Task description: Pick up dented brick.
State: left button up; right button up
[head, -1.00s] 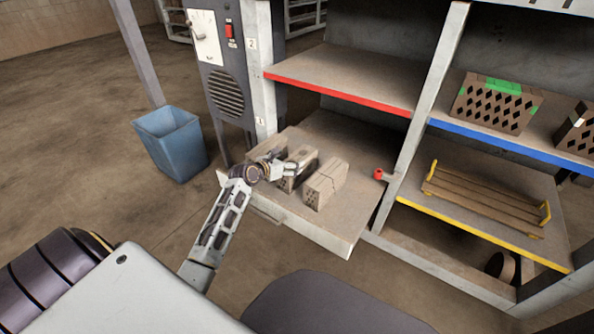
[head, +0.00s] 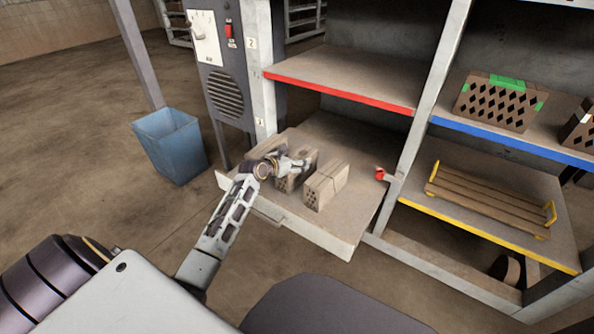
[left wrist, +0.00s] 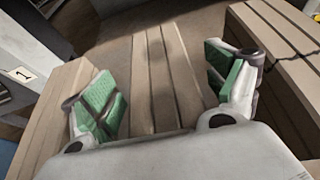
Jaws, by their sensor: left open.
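Three hollow bricks stand in a row on the lower pull-out shelf. The left brick (head: 283,141) is partly hidden by my arm; it also shows in the left wrist view (left wrist: 48,115). The middle brick (head: 285,184) is partly covered by my left gripper (head: 302,164). The right brick (head: 326,184) has holes in its front end and a dark crack line across its top, seen too in the left wrist view (left wrist: 282,50). In that view my open left gripper (left wrist: 168,88) has its green pads on either side of the middle brick (left wrist: 155,75). I cannot tell which brick is dented.
A red knob (head: 380,174) sits by the shelf post at the right. A blue bin (head: 172,150) stands on the floor at left. A red-edged shelf (head: 340,90) is above.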

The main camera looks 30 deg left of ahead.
pick_arm(q)
jog(key=shift+c, duration=0.3)
jog(key=shift+s+f, duration=0.1)
grip_shut()
dwell(0.4)
